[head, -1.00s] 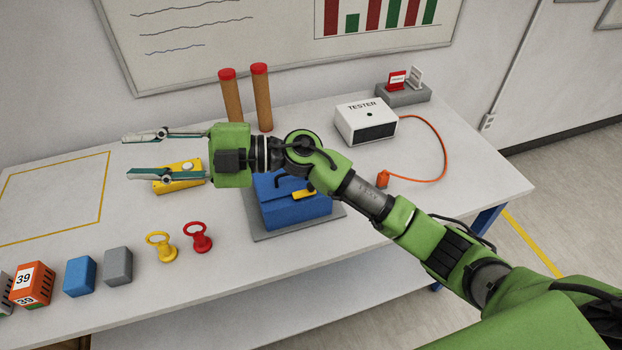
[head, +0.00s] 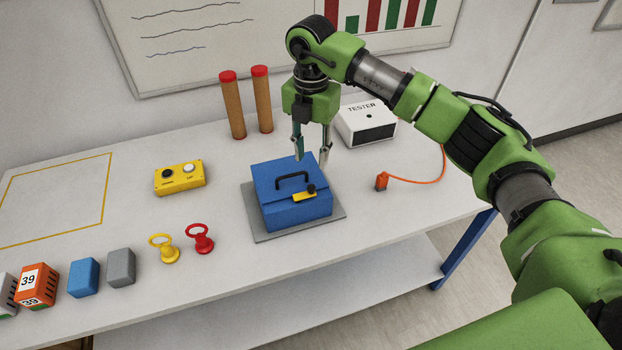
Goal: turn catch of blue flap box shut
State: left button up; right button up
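The blue flap box (head: 292,212) sits on a grey plate (head: 258,232) in the middle of the table, its lid down. A black handle stands on the lid. The yellow catch (head: 304,196) with a dark knob lies at the front edge of the lid, pointing to the left and slightly down. My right gripper (head: 312,162) points down above the back right of the box, fingers apart and empty. Whether its tips touch the lid I cannot tell; they look above or behind it. My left gripper is out of view.
A yellow button box (head: 180,178) is left of the blue box. Yellow (head: 168,250) and red (head: 203,240) ring-handled pieces stand front left. The white tester (head: 366,124) and an orange plug (head: 381,182) are to the right. Two brown cylinders with red tops (head: 233,108) stand behind.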

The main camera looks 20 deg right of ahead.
aim_at(311, 187)
notch_tip(311, 187, down, 9)
jog(key=p, duration=0.3)
jog(key=shift+f, duration=0.55)
grip_shut()
